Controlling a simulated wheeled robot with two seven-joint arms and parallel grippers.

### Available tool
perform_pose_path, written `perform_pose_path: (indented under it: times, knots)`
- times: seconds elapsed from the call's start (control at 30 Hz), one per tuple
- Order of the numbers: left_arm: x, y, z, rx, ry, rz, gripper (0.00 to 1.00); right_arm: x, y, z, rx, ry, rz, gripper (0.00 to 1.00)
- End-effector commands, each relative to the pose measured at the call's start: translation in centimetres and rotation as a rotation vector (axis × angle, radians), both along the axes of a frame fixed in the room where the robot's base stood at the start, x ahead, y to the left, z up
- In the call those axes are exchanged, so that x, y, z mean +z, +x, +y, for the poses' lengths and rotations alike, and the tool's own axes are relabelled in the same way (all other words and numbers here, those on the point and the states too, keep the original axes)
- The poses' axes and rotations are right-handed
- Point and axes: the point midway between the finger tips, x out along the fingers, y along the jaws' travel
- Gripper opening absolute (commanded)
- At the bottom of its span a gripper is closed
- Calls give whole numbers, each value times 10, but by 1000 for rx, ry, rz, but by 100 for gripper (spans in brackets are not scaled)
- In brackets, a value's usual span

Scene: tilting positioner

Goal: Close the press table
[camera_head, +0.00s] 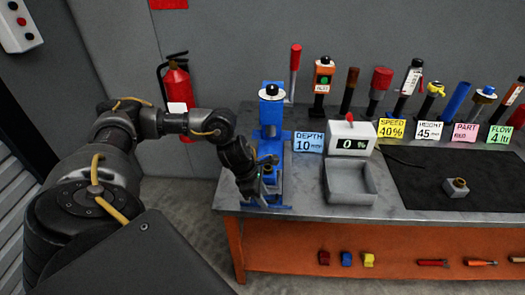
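A blue press-like device (271,113) stands upright at the left end of the workbench, with a black knob on top and a blue base (266,206) near the bench's front edge. I take its lower blue part to be the press table, but my gripper hides much of it. My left arm comes in from the left. My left gripper (256,188) points down in front of the device, at the height of its lower part. Whether it touches the device, and whether its fingers are open or shut, is too small and dark to tell. My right gripper is out of view.
The workbench (308,198) carries a grey bin (349,184), a 0 % display box (350,138), a black mat (420,185) with a small block (456,187), and several label cards and tools along the back. A fire extinguisher (176,88) is by the wall.

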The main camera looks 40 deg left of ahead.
Motion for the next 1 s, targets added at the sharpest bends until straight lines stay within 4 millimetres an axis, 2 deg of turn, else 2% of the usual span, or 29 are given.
perform_pose_path:
  times: [0.3, 0.53, 0.83, 1.0]
  knots:
    - [-2, 1, 0, 1, 0, 0, 31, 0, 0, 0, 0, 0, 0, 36]
    - [-2, 1, 0, 1, 0, 0, 1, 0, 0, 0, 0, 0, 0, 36]
    - [-2, 1, 0, 2, 1, -1, 0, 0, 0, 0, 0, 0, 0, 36]
    - [-6, 10, 12, 4, 3, -4, 0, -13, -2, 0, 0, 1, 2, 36]
